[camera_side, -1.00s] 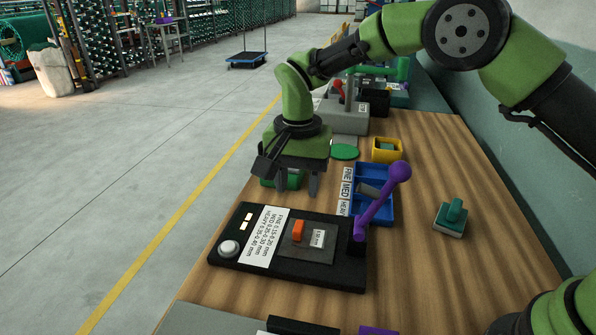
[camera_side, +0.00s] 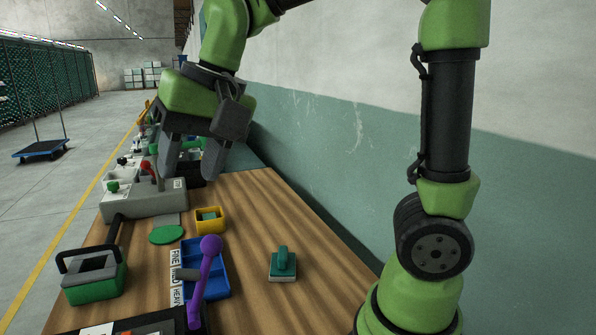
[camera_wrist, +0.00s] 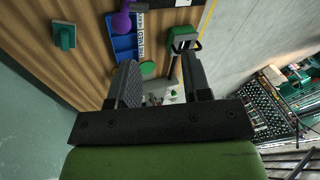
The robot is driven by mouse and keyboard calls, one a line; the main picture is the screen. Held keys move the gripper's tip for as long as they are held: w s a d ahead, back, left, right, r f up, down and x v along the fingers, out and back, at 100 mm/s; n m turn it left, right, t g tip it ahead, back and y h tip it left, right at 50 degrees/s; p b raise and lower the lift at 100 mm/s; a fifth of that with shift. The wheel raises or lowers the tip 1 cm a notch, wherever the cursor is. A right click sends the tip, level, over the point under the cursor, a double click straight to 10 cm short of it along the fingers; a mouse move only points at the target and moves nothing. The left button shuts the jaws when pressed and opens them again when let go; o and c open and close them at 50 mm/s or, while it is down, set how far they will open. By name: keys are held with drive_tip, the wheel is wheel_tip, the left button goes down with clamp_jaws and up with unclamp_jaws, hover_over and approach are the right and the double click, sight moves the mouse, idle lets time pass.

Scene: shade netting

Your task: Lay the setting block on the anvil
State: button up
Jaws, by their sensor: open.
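My gripper (camera_side: 192,158) is open and empty, held high over the bench's far part; its two fingers also show in the wrist view (camera_wrist: 162,85). A blue tray (camera_side: 218,283) with compartments marked FINE, MED and HEAVY lies on the bench, well below and nearer the side camera; the wrist view shows it too (camera_wrist: 123,45). The black gauge base (camera_side: 150,322) is cut off at the bottom edge, so no anvil can be made out.
A purple-knobbed lever (camera_side: 210,244) rises in front of the tray. A green handled box (camera_side: 95,288), green disc (camera_side: 166,235), yellow bin (camera_side: 210,226) and grey machine (camera_side: 145,204) stand around it. A teal handled block (camera_side: 283,265) sits right, with bare wood around it.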

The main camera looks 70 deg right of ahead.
drive_tip(key=s+d+n+t, duration=0.2)
drive_tip(key=s+t, duration=0.1)
drive_tip(key=s, duration=0.9)
drive_tip(key=shift+s+d+f, duration=0.3)
drive_tip(key=shift+d+f, duration=0.1)
